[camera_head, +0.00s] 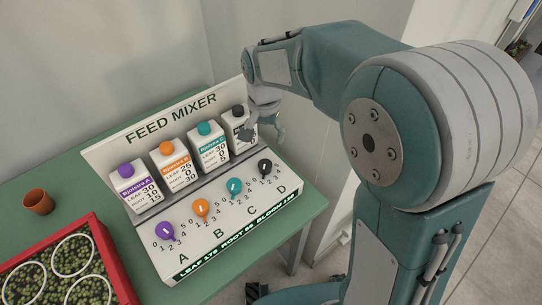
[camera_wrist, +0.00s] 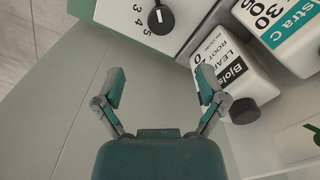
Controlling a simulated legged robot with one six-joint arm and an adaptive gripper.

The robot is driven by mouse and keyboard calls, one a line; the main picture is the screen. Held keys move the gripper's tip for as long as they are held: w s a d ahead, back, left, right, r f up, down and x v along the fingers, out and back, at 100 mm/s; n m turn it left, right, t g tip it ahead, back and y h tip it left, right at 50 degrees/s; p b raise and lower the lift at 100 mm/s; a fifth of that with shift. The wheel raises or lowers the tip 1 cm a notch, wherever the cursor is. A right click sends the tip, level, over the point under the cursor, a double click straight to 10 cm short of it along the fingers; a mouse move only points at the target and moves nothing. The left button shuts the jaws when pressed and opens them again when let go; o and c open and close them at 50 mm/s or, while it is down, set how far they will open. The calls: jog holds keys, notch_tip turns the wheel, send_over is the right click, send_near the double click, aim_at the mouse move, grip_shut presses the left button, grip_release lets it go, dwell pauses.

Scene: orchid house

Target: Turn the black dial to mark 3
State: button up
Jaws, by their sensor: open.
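The black dial (camera_head: 265,166) is the rightmost of the dials on the feed mixer's sloped front, above the letter D. In the wrist view the black dial (camera_wrist: 161,19) is near the top edge, with a short white line on its face. Marks 3, 4 and 5 show to its left; I cannot tell which mark the line points to. My gripper (camera_head: 264,133) is open and empty, above and behind the dial, by the rightmost carton. In the wrist view my gripper's (camera_wrist: 160,86) two fingers are spread apart, with the dial beyond their tips.
Cartons stand behind the dials; the black-capped one (camera_head: 239,129) is closest to my gripper. Purple (camera_head: 168,231), orange (camera_head: 201,208) and teal (camera_head: 234,186) dials sit left of the black one. A red tray (camera_head: 117,262) and brown pot (camera_head: 39,201) are on the green table.

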aim_at(265, 163)
notch_tip(265, 163, down, 10)
jog(key=shift+a+r, duration=0.1)
jog(key=shift+a, duration=0.05)
jog(key=shift+f, duration=0.55)
jog(key=shift+a, duration=0.1)
jog(key=c, duration=1)
jog(key=shift+c, duration=0.8)
